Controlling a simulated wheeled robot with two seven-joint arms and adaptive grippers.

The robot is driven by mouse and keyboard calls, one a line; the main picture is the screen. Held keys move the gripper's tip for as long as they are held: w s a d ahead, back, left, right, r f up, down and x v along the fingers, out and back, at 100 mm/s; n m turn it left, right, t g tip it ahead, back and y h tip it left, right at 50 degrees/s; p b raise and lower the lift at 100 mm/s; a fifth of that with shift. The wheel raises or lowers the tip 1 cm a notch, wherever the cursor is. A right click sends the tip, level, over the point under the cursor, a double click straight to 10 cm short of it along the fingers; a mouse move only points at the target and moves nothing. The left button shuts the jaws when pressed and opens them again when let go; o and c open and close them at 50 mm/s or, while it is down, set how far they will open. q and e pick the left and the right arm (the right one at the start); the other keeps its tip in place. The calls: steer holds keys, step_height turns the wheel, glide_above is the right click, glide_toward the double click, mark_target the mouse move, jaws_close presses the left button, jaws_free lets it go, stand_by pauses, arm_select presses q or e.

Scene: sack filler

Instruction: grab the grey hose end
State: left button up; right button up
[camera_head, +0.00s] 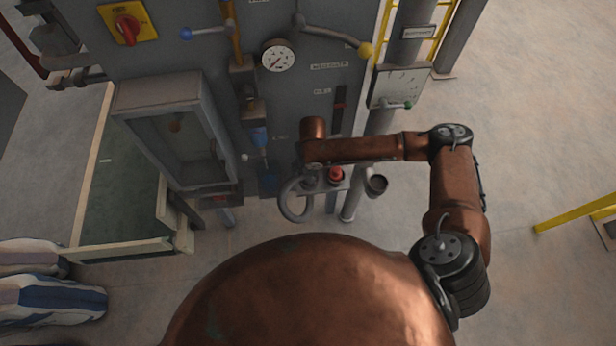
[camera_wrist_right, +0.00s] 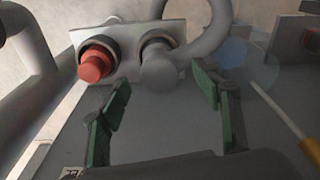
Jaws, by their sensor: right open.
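In the right wrist view, the grey hose end (camera_wrist_right: 158,70) is a rounded grey stub in a dark ring on a light plate (camera_wrist_right: 128,66). A red stub (camera_wrist_right: 95,67) sits in the ring to its left. My right gripper (camera_wrist_right: 162,88) is open, its two green fingers on either side of the picture below the grey end. Whether they touch it I cannot tell. In the head view, the grey hose (camera_head: 287,204) loops below my right wrist, and the red stub (camera_head: 336,174) shows beside it. My forearm hides the right gripper there. My left gripper is in neither view.
A grey machine panel (camera_head: 325,75) with a gauge (camera_head: 278,56) and levers stands behind my right arm. A vertical pipe and cup (camera_head: 376,184) stand right of the hose. Striped sacks (camera_head: 50,298) lie at lower left. The floor at right is mostly clear, with a yellow rail (camera_head: 575,213).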

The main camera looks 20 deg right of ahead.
steer(key=f, duration=0.4)
steer(key=w+f+b, duration=0.1)
steer(key=f, duration=0.1)
steer(key=shift+d, duration=0.15)
steer(key=shift+c, duration=0.2)
steer(key=c, duration=1.4)
steer(key=shift+o, duration=0.2)
steer(key=shift+r, duration=0.1)
